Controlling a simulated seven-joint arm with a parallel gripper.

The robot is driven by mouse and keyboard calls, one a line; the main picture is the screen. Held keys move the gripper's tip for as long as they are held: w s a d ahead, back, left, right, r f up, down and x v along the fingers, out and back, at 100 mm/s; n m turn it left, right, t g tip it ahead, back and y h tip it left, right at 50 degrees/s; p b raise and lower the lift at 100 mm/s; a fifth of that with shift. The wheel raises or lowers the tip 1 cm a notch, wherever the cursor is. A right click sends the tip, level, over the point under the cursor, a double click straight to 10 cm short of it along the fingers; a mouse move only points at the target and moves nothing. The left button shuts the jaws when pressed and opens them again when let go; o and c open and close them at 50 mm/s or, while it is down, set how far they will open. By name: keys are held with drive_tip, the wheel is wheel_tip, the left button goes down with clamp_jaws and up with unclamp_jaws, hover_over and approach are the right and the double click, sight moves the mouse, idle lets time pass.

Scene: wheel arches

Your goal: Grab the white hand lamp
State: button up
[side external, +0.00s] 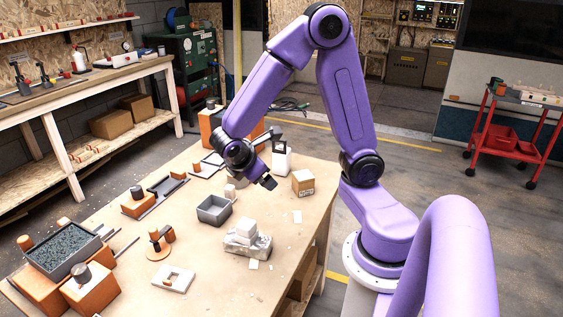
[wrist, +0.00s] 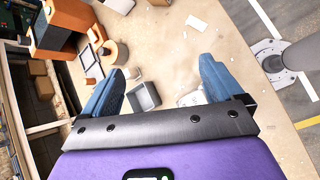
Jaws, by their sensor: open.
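A white upright object with a dark top (side external: 281,160) stands on the table behind my gripper in the side view. It may be the white hand lamp, but it is too small to be sure. My gripper (side external: 266,183) hangs above the table, just in front of and left of that object, apart from it as far as I can tell. In the wrist view my gripper (wrist: 164,68) has its two blue fingers spread wide, with only tabletop and table items beyond them. I cannot pick out a lamp clearly in the wrist view.
A grey open bin (side external: 214,210) sits below and left of my gripper. A cardboard box (side external: 303,182) stands to its right. White blocks on a grey base (side external: 247,238) lie nearer the camera. Orange blocks and a gravel tray (side external: 62,250) fill the left end. The front right tabletop is mostly clear.

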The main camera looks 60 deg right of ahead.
drive_tip(key=w+d+f+n+h, duration=0.1)
drive_tip(key=w+d+h, duration=0.15)
drive_tip(key=d, duration=0.25)
drive_tip(key=w+d+f+h, duration=0.1)
drive_tip(key=w+d+h, duration=0.1)
drive_tip(key=w+d, duration=0.3)
drive_tip(key=n+h, duration=0.5)
drive_tip(key=n, duration=0.1)
hover_over(279, 165)
drive_tip(key=a, duration=0.3)
wheel_tip(279, 165, down, 10)
drive_tip(key=f, duration=0.1)
drive_tip(key=shift+t, duration=0.4)
wheel_tip(279, 165, down, 7)
drive_tip(key=shift+s+d+r, duration=0.15)
drive_tip(key=shift+d+r, duration=0.15)
drive_tip(key=shift+d, duration=0.55)
drive_tip(key=shift+w+d, duration=0.2)
drive_tip(key=shift+d, duration=1.35)
drive_tip(key=shift+w+d, duration=0.15)
drive_tip(key=shift+d, duration=1.35)
drive_tip(key=shift+c, duration=0.3)
